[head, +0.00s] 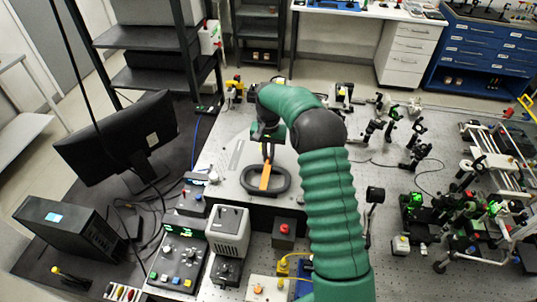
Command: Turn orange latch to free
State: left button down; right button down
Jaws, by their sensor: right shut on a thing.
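The orange latch (265,178) is a short bar lying across a dark oval ring (281,184) on the grey bench plate. My right arm is green and comes in from the lower right, bending over the bench. My right gripper (268,156) points down at the far end of the orange latch and is shut on it. The fingertips partly cover that end of the latch. My left gripper is not in view.
A grey box instrument (228,226) and a control panel (178,261) with knobs stand in front. A black monitor (122,143) is at left. Optical mounts (415,205) crowd the right. The bench plate left of the ring is mostly clear.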

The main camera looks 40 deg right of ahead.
jog(key=shift+r+n, duration=0.15)
jog(key=shift+n, duration=0.15)
jog(key=n, duration=0.1)
jog(key=n+p, duration=0.1)
jog(key=shift+w+a+n, duration=0.15)
jog(key=shift+n, duration=0.15)
jog(key=n, duration=0.3)
jog(key=shift+w+a+n+p, duration=0.1)
jog(key=shift+a+n+p, duration=0.1)
jog(key=shift+n+p, duration=0.15)
jog(key=n, duration=0.4)
jog(key=shift+a+p, duration=0.25)
jog(key=shift+p, duration=0.05)
jog(key=shift+a+r+n, duration=0.1)
jog(key=shift+a+n, duration=0.1)
jog(key=shift+n, duration=1.75)
jog(key=c, duration=1.6)
grip_release()
jog(key=shift+o, duration=0.5)
jog(key=shift+s+d, duration=0.1)
jog(key=shift+s, duration=0.1)
jog(key=shift+p, duration=0.3)
